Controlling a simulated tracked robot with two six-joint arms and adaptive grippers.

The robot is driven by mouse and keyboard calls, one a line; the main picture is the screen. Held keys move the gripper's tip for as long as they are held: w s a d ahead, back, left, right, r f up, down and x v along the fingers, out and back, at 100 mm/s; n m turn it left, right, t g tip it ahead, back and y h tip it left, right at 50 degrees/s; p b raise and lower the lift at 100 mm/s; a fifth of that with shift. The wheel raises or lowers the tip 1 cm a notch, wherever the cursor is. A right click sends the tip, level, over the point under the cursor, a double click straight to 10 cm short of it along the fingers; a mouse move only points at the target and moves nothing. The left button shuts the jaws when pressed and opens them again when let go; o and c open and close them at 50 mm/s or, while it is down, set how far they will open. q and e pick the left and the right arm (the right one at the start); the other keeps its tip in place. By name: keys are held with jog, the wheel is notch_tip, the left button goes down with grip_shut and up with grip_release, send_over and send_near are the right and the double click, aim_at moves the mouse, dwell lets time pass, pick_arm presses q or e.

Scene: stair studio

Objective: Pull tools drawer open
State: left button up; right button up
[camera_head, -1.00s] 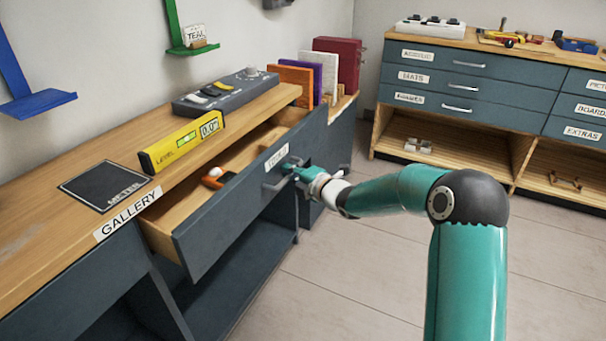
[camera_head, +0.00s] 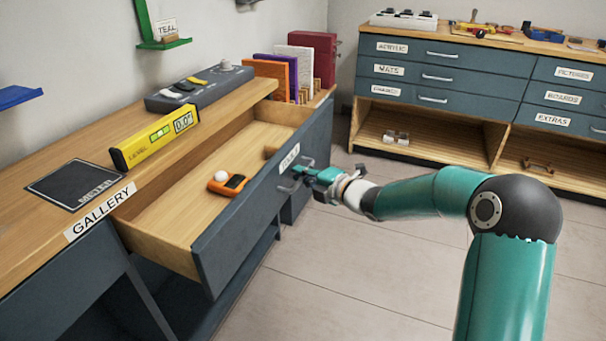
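The tools drawer (camera_head: 243,222) has a dark blue front with a white label reading something like "TOOLS" (camera_head: 289,158). It stands well out from the workbench under the "GALLERY" sign. Its wooden inside shows an orange tool with a white round part (camera_head: 227,183); a small brown piece lies farther back. My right gripper (camera_head: 308,177) is at the grey drawer handle (camera_head: 291,186), its fingers around the bar and looking closed on it. The fingertips are small and partly hidden. My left gripper does not show.
A yellow level (camera_head: 155,139), a black meter pad (camera_head: 75,185) and a grey control panel (camera_head: 198,88) lie on the bench top. Upright boards and books (camera_head: 297,69) stand behind. A second cabinet (camera_head: 440,75) with closed drawers stands at the back right. The floor between is clear.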

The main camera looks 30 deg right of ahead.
jog(key=o, duration=0.5)
jog(key=shift+c, duration=0.2)
jog(key=v, duration=1.2)
jog(key=shift+f, duration=0.15)
